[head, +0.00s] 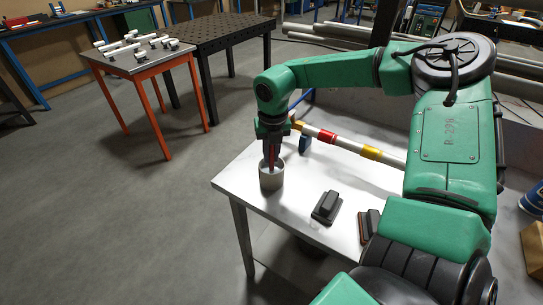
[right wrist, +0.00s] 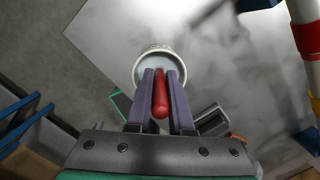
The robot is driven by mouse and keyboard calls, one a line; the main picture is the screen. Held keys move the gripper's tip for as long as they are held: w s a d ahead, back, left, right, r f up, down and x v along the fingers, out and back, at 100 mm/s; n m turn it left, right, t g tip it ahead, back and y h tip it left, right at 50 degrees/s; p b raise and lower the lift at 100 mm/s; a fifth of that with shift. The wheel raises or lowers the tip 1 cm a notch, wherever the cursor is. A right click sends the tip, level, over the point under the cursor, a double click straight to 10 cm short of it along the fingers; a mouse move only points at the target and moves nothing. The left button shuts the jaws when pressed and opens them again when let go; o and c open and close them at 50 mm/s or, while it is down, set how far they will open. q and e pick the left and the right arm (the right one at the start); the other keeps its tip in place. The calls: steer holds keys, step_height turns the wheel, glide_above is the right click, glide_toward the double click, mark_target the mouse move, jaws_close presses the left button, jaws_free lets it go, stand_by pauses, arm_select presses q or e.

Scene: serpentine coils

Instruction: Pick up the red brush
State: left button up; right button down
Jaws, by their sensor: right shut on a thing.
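The red brush (right wrist: 160,96) is between the two fingers of my right gripper (right wrist: 161,90) in the right wrist view. Its rounded red handle points toward the camera and its far end reaches into a pale round cup. The cup (head: 271,177) stands on the metal table near its left corner in the head view; its rim also shows in the right wrist view (right wrist: 157,50). My right gripper (head: 271,150) points down just above the cup, shut on the brush. The brush's lower end is hidden in the cup. My left gripper is not in view.
The metal table (head: 300,225) also bears a dark block-shaped tool (head: 327,207), a second one (head: 369,224) by my arm, and a pipe with red and yellow bands (head: 345,144). Another table with orange legs (head: 150,62) stands at the far left. Open floor lies left.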

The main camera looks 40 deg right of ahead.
step_height(320, 180, up, 10)
steer(key=shift+w+f+b, duration=0.1)
steer(key=shift+b, duration=1)
step_height(320, 180, up, 10)
